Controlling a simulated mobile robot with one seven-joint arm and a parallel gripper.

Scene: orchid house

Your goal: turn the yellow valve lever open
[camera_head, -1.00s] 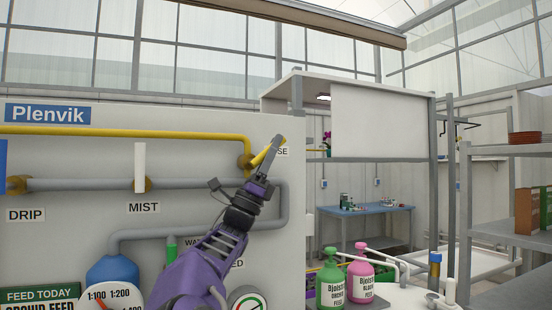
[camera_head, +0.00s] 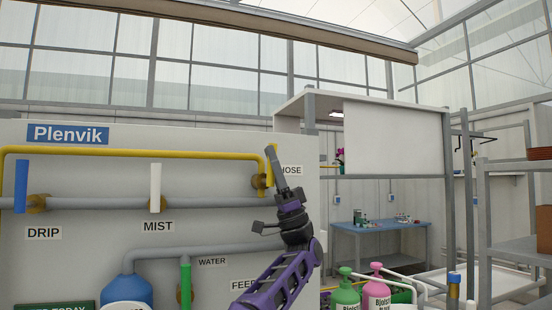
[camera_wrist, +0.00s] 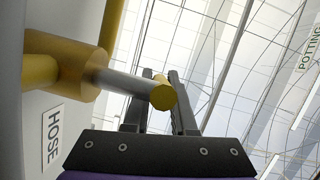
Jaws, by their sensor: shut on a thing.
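The yellow valve lever (camera_head: 269,172) stands close to upright on its brass valve body (camera_head: 258,186), beside the HOSE label (camera_head: 291,170) at the right end of the panel. My gripper (camera_head: 272,150) reaches up from below right and is shut on the lever. In the wrist view the brass body (camera_wrist: 65,68) and a grey stem (camera_wrist: 122,84) lead to the round yellow hub (camera_wrist: 162,96) of the lever. The dark fingers (camera_wrist: 167,80) rise on both sides behind that hub and hide most of the lever.
On the white panel, a blue lever (camera_head: 21,186) over DRIP, a white lever (camera_head: 155,187) over MIST and a green lever (camera_head: 185,285) by WATER stand upright. A yellow pipe (camera_head: 130,152) runs above. Green and pink pump bottles (camera_head: 376,292) stand lower right.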

